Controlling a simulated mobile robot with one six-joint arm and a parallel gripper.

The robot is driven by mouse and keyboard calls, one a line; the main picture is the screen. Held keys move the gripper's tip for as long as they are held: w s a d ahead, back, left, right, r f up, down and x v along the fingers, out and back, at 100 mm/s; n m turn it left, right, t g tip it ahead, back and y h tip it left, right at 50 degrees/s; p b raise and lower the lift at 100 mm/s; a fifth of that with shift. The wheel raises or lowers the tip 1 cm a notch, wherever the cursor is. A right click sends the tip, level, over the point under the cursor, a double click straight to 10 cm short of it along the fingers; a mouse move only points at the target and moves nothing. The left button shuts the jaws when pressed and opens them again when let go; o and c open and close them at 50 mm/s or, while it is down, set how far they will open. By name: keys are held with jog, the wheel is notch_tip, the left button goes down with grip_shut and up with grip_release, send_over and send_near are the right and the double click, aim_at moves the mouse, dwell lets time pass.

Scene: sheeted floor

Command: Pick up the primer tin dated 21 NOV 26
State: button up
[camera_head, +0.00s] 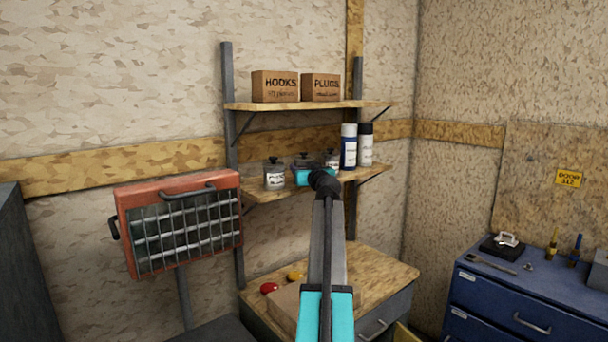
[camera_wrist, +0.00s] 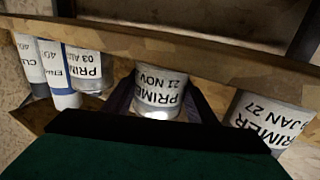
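The primer tin reading 21 NOV (camera_wrist: 160,88) is in the middle of the upside-down wrist view; its year is hidden or unreadable. In the head view this tin (camera_head: 303,160) stands on the lower shelf, partly behind my gripper (camera_head: 315,176). In the wrist view the dark fingers of my gripper (camera_wrist: 160,105) stand on either side of the tin. They look open, with the tin between them; contact is not clear. Another primer tin (camera_wrist: 270,120) reads 9 JAN 27, and a third (camera_wrist: 88,70) begins 03 AU.
A blue-labelled can (camera_head: 348,147) and a white can (camera_head: 366,145) stand to the right on the lower shelf (camera_head: 262,194). The upper shelf (camera_head: 300,105) above holds HOOKS and PLUGS boxes. A red-framed heater (camera_head: 180,225) hangs left. A wooden worktop (camera_head: 375,268) is below.

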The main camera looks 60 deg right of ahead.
aim_at(305, 158)
jog(key=c, duration=0.4)
jog(key=shift+o, duration=0.2)
jog(key=shift+r, duration=0.2)
jog(key=shift+r+b, duration=0.8)
jog(key=shift+r, duration=0.85)
jog(key=s+a+b, duration=0.2)
jog(key=s, duration=0.5)
jog(key=s+a+r+b, duration=0.1)
jog(key=s+a+b, duration=0.1)
jog(key=s, duration=0.6)
jog(key=shift+s+a+r+b, duration=0.2)
jog(key=shift+a+b, duration=0.1)
jog(key=shift+a, duration=0.05)
